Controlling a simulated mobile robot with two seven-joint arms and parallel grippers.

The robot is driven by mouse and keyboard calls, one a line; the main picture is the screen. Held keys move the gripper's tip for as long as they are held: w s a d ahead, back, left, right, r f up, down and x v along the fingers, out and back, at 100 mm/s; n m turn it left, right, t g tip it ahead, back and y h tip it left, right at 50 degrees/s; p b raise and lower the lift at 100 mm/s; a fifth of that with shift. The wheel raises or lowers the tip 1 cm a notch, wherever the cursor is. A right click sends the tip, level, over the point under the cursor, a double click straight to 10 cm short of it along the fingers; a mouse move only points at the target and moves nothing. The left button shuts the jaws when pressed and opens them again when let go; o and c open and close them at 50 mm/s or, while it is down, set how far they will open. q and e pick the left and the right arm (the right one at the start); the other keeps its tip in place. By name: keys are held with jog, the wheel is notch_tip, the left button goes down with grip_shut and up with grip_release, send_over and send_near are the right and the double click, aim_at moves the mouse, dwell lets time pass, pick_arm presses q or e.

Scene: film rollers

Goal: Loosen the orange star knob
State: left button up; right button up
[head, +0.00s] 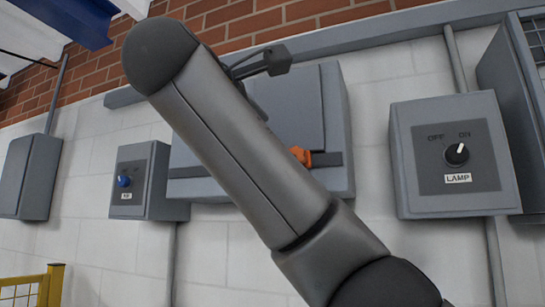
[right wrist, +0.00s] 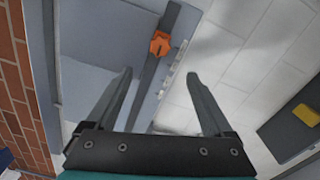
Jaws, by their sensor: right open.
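The orange star knob (head: 301,156) sits on a dark bar (head: 326,159) across the front of a grey wall box (head: 337,110). My arm hides part of the box and bar in the head view. In the right wrist view the orange knob (right wrist: 160,43) lies on the dark bar (right wrist: 150,75), beyond the fingertips. My right gripper (right wrist: 158,75) is open and empty, its two fingers spread apart, with the knob ahead of the gap between them. The knob is not touched. My left gripper is not in view.
A lamp switch box (head: 455,155) with a black dial is at the right. A smaller box with a blue knob (head: 124,181) is at the left, beside another grey box (head: 30,177). A yellow rail (head: 50,285) stands at lower left.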

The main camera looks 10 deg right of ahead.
jog(key=shift+s+a+b, duration=0.35)
jog(key=shift+s+b, duration=0.1)
jog(key=shift+s, duration=0.05)
dwell(0.3)
